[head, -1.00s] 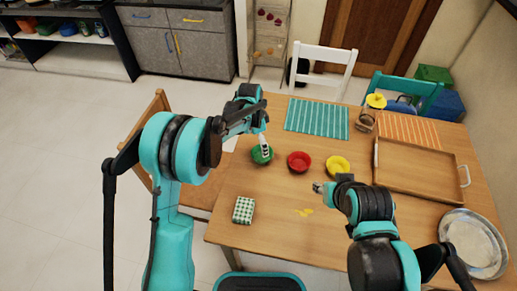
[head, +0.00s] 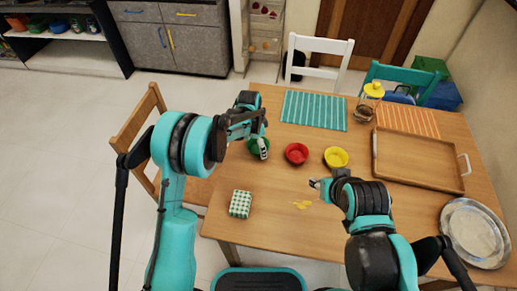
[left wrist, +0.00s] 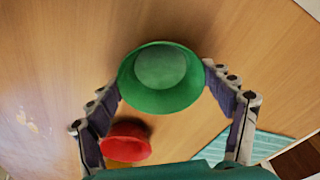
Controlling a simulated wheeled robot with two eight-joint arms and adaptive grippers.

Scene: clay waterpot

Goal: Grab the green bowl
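The green bowl (head: 255,146) stands on the table's left part in the head view, partly hidden by my left gripper (head: 258,144). In the left wrist view the green bowl (left wrist: 160,78) is upright with its inside showing. The two fingers of my left gripper (left wrist: 160,82) are spread wide, with one tip at each side of the bowl's rim. I cannot tell whether they touch it. My right gripper (head: 316,184) is over the front middle of the table, away from the bowl; its fingers are too small to read.
A red bowl (head: 297,153) stands close to the right of the green bowl, with a yellow bowl (head: 336,158) beyond it. A checkered box (head: 240,204) is at the front left. A wooden tray (head: 376,153) and a metal plate (head: 447,240) are at the right.

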